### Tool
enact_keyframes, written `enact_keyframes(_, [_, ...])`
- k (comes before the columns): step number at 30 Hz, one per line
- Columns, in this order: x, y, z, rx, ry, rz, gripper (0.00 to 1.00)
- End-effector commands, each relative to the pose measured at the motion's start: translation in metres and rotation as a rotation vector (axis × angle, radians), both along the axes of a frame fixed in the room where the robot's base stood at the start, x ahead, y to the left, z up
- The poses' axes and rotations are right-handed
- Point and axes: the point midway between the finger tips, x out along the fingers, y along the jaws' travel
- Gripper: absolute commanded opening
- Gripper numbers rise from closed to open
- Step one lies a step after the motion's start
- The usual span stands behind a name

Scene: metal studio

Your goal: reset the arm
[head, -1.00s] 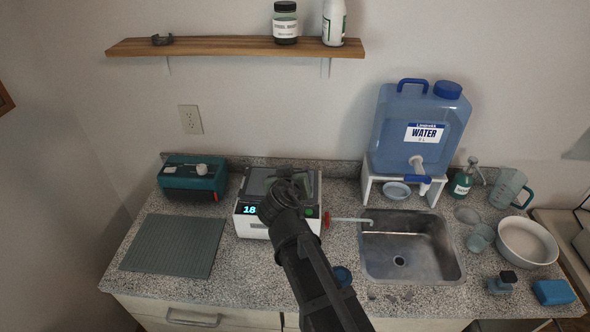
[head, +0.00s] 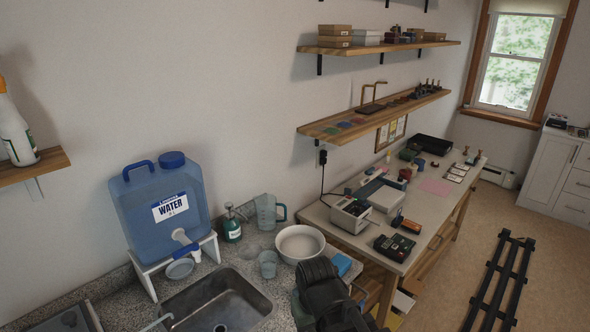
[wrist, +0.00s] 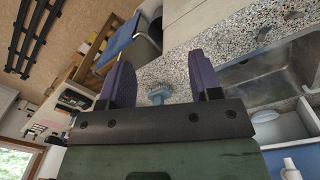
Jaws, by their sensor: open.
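My arm (head: 325,290) shows as a dark, folded shape at the bottom of the head view, in front of the counter's right end. Its fingertips cannot be made out there. In the wrist view my gripper (wrist: 160,78) has two purple fingers spread wide apart, with nothing held between them. A small blue object (wrist: 158,93) appears in the gap, but it stands beyond the fingers on the speckled counter.
The steel sink (head: 222,303), the water jug (head: 163,203) on its white stand, a soap bottle (head: 232,226), a pitcher (head: 267,211) and a white bowl (head: 300,243) are near my arm. A workbench (head: 420,205) stands to the right. Black rails (head: 497,285) lie on the floor.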

Motion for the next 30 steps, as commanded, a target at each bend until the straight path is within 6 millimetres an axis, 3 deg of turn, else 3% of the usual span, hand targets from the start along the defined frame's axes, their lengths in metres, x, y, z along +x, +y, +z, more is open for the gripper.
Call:
enact_keyframes(1, [-0.001,-0.041,0.0,0.02,0.018,-0.104,0.58])
enact_keyframes(3, [0.002,-0.086,0.0,0.034,0.02,-0.219,0.58])
enact_keyframes(6, [0.006,-0.13,0.0,0.033,0.016,-0.328,0.58])
enact_keyframes(8, [0.007,-0.144,0.0,0.033,0.014,-0.363,0.58])
enact_keyframes(11, [0.008,-0.152,0.0,0.032,0.013,-0.381,0.58])
enact_keyframes(30, [0.008,-0.15,0.0,0.03,0.012,-0.378,0.58])
